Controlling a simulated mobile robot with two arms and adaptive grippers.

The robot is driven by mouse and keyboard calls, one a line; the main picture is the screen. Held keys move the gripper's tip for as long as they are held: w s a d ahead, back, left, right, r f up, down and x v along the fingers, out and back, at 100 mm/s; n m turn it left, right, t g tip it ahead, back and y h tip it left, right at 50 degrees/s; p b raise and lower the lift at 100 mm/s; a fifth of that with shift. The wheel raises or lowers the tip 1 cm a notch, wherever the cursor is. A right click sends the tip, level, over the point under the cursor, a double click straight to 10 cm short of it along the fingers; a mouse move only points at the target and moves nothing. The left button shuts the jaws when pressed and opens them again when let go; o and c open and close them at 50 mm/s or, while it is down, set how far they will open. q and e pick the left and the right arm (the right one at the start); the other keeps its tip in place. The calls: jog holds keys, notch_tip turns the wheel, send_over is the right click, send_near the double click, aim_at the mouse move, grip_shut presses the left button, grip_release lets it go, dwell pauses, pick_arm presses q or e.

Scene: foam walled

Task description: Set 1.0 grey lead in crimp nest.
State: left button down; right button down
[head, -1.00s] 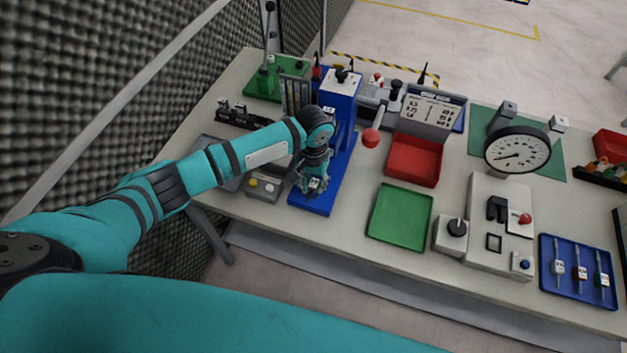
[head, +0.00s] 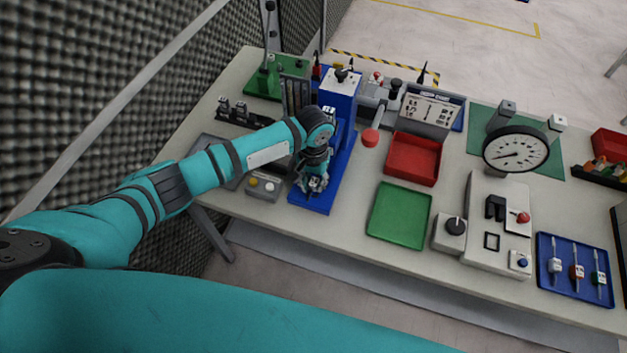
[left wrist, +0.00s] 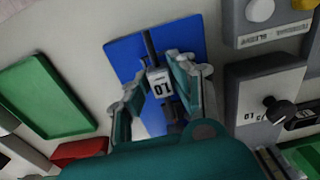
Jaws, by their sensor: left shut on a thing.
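My left gripper (head: 314,184) is over the front of the blue base (head: 325,205) of the crimp press (head: 340,88). It is shut on the grey lead (left wrist: 160,83), whose pale tag reads 1.0 in the left wrist view. The tag sits between the two fingers (left wrist: 157,82), and a thin dark stem runs up from it over the blue base. The crimp nest is hidden behind my gripper and wrist in the head view. I cannot tell whether the lead touches the nest. My right gripper is out of view.
A grey button box (head: 264,186) stands just left of the base. A green tray (head: 399,215) and a red tray (head: 414,158) lie to the right. The press's red-knobbed lever (head: 370,138) sticks out nearby. A blue tray (head: 576,288) at far right holds three leads.

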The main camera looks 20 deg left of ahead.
pick_arm(q)
jog(key=shift+f, duration=0.4)
jog(key=c, duration=1)
grip_release()
jog(key=shift+c, duration=0.2)
jog(key=shift+r, duration=0.1)
notch_tip(320, 180, up, 12)
